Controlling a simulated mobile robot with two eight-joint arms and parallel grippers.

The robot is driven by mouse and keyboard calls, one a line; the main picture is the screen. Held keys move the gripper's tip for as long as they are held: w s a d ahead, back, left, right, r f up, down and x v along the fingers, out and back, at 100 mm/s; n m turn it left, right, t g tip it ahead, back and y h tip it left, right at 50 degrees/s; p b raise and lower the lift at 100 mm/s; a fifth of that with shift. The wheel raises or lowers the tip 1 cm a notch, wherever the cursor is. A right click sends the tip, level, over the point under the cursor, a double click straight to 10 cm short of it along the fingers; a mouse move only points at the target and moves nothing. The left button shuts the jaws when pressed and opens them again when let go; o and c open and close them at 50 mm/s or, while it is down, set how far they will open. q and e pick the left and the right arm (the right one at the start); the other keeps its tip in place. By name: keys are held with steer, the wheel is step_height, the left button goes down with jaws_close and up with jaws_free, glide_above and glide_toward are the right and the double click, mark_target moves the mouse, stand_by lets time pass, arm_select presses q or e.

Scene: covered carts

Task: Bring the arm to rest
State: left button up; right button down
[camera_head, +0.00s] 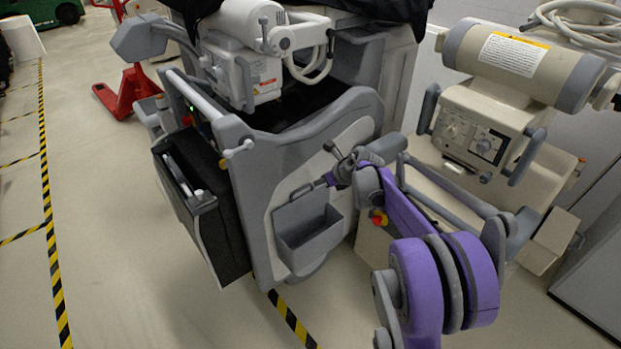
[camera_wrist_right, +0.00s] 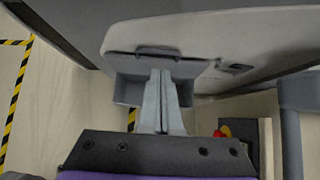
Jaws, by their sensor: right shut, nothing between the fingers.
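My right arm, purple and grey, comes in from the lower right of the head view. Its right gripper (camera_head: 304,191) points left, just above a small grey open bin (camera_head: 310,243) on the side of the grey cart (camera_head: 258,190). In the right wrist view the fingers (camera_wrist_right: 160,73) lie together, shut and empty, and cover the middle of the bin (camera_wrist_right: 128,90). I cannot tell whether the fingertips touch the cart's panel. My left gripper is in neither view.
A beige machine (camera_head: 480,130) stands close on the right, beside my arm. A red pallet jack (camera_head: 130,92) stands at the back left. Open floor (camera_head: 110,200) with yellow-black tape lies to the left. A grey cabinet (camera_head: 595,260) is at the right edge.

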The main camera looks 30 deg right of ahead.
steer(key=shift+s+r, duration=0.15)
